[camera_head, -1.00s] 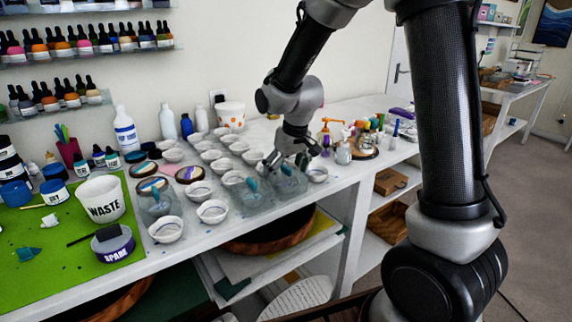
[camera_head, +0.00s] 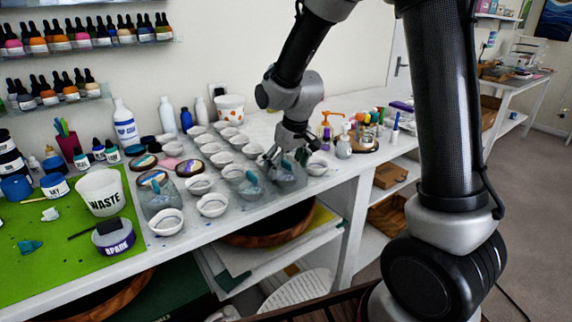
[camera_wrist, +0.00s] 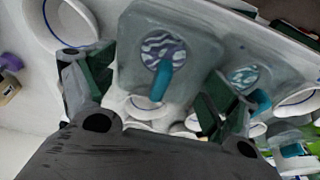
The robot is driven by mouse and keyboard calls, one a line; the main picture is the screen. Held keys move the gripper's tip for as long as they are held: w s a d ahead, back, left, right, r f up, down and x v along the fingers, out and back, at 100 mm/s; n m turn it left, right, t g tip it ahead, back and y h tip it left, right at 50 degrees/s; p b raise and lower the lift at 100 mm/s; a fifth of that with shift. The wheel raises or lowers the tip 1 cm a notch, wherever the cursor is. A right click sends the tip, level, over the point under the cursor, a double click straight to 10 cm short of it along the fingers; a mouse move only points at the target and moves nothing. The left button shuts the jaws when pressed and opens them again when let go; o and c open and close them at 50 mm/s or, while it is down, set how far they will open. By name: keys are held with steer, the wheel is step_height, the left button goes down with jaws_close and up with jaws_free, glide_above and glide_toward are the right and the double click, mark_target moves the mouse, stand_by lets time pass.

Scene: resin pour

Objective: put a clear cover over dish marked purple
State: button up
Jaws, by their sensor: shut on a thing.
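Three clear box-like covers with teal handles stand along the front of the white table: a left one (camera_head: 160,199), a middle one (camera_head: 248,189) and a right one (camera_head: 290,183). My gripper (camera_head: 281,160) is down at the right cover. In the wrist view, its fingers (camera_wrist: 155,92) stand wide on both sides of this clear cover (camera_wrist: 134,62), shut on it. A purple-and-white swirled disc (camera_wrist: 160,46) shows at the cover, near its teal handle. A white dish (camera_head: 317,168) stands just right of it. Purple marking on any dish is too small to tell.
Rows of white dishes (camera_head: 211,204) fill the table left of my gripper. A WASTE cup (camera_head: 102,194) and a purple-labelled tub (camera_head: 113,236) stand on the green mat (camera_head: 60,275).

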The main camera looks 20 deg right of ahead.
steer(key=o, duration=0.8)
steer(key=shift+r, duration=0.1)
steer(key=v, duration=1.1)
steer(key=shift+s+r, duration=0.1)
steer(key=shift+r, duration=0.3)
